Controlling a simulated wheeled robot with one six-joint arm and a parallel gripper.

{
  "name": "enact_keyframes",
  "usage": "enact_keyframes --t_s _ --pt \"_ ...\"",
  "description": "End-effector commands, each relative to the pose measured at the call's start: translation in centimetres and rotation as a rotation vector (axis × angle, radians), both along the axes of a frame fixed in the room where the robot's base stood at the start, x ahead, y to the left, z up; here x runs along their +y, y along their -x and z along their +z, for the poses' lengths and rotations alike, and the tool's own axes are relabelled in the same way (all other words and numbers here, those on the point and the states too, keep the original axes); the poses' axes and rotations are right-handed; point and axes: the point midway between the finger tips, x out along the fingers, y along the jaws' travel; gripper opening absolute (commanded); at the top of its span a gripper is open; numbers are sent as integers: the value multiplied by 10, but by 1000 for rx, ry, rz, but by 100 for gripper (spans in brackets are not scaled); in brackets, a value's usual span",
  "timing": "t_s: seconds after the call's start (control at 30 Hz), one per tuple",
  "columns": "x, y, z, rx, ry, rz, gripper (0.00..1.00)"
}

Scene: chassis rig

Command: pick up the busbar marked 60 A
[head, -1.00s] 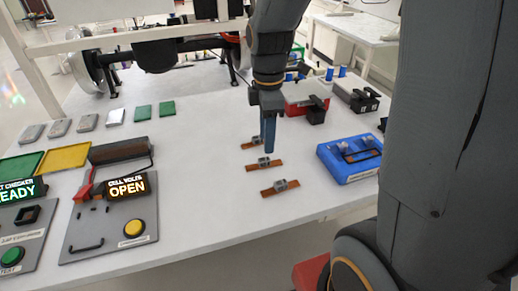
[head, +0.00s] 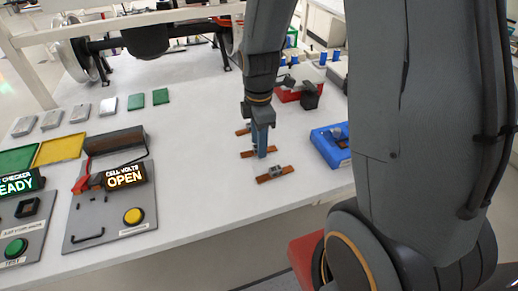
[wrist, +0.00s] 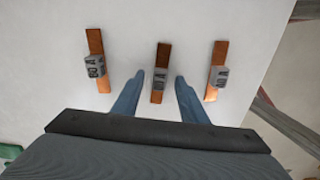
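Three copper busbars with grey labelled blocks lie side by side on the white table. In the wrist view they are the left busbar (wrist: 96,63), the middle busbar (wrist: 162,55) and the right busbar (wrist: 218,55). Each label ends in "0 A", but the first digits are too small to read surely, so I cannot tell which is 60 A. My gripper (wrist: 160,79) is open, with its blue fingers either side of the middle busbar's block in the picture. In the head view, my gripper (head: 263,154) is at the middle busbar (head: 250,153), hiding part of it; contact is unclear.
A blue case (head: 328,148) stands right of the busbars, and a red bin (head: 288,95) behind them. The cell volts panel (head: 110,215) with a yellow button, the yellow tray (head: 60,150) and the green tray (head: 17,160) are at left.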

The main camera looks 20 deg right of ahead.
Motion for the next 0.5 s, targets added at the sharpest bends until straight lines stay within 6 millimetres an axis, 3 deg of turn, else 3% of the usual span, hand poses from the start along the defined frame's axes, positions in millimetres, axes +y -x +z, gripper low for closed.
enact_keyframes --t_s 0.13,0.37,0.5 --pt "0 0 0 0 0 0 39" --pt "0 0 0 0 0 0 2" --pt "0 0 0 0 0 0 0"
